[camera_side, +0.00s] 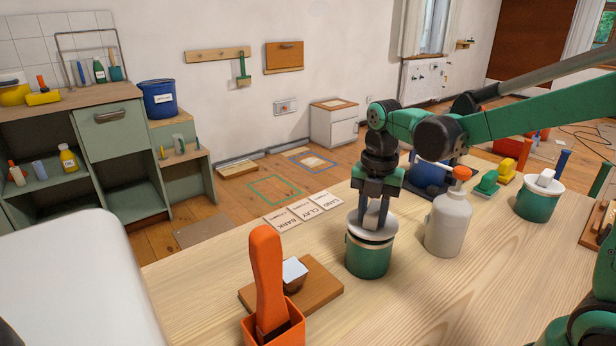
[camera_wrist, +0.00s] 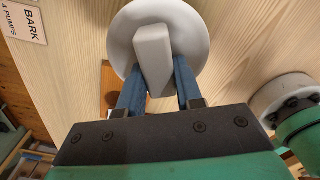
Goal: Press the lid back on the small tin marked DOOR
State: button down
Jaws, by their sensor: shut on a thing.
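My gripper (camera_side: 373,218) points down and is shut on the upright knob of a round white lid (camera_side: 389,230). The lid is at the top of a green tin (camera_side: 368,262) on the wooden table; I cannot tell whether it is fully seated. In the wrist view, the fingers (camera_wrist: 157,85) pinch the pale knob, and the white lid (camera_wrist: 196,32) spreads beneath, hiding the tin. No DOOR marking is readable on this tin. A second green tin (camera_side: 538,205) with a white lid and knob stands at the right.
A grey bottle with an orange cap (camera_side: 449,225) stands close to the right of the tin. An orange holder (camera_side: 270,325) with an orange-handled tool and a wooden board (camera_side: 322,287) are at the front left. Cards (camera_side: 304,209) lie along the far edge. Bare table lies in front.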

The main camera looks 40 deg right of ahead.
jog(key=shift+f, duration=0.15)
dwell(0.5)
grip_release()
dwell(0.5)
jog(key=shift+r, duration=3.5)
jog(key=shift+c, duration=0.3)
grip_shut()
jog(key=shift+f, duration=0.2)
